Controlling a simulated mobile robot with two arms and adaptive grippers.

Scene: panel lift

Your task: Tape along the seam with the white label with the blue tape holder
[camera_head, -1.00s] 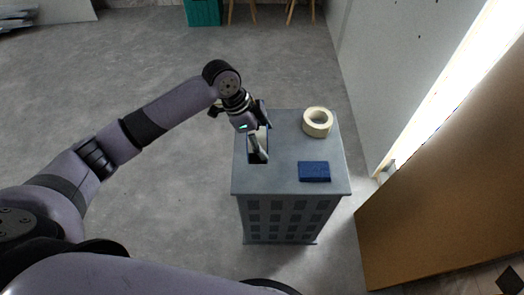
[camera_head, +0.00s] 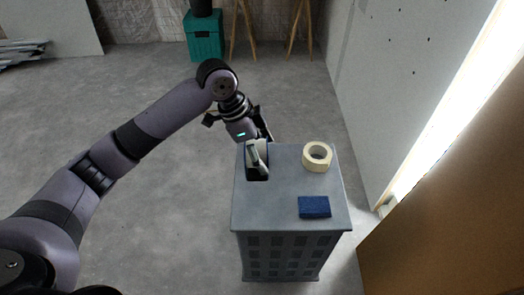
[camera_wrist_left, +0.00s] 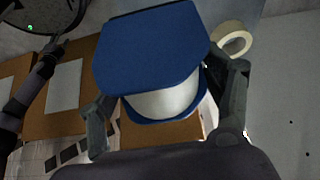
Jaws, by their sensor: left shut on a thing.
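My left gripper (camera_head: 252,140) reaches over the far left corner of the grey cabinet. In the left wrist view the left gripper (camera_wrist_left: 165,110) has its fingers on both sides of a tape holder (camera_wrist_left: 150,48), shut on it. The holder has blue sides with a white roll between them. In the head view the holder (camera_head: 257,160) shows dark with a whitish strip, partly below the gripper; its height above the cabinet is hard to tell. A seam with a white label cannot be made out clearly. My right gripper is out of view.
The grey cabinet (camera_head: 285,190) carries a cream tape roll (camera_head: 317,156) and a dark blue block (camera_head: 314,207). A pale wall panel (camera_head: 385,90) and a brown board (camera_head: 445,225) stand at the right. A teal box (camera_head: 204,36) stands at the back. Floor left of the cabinet is clear.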

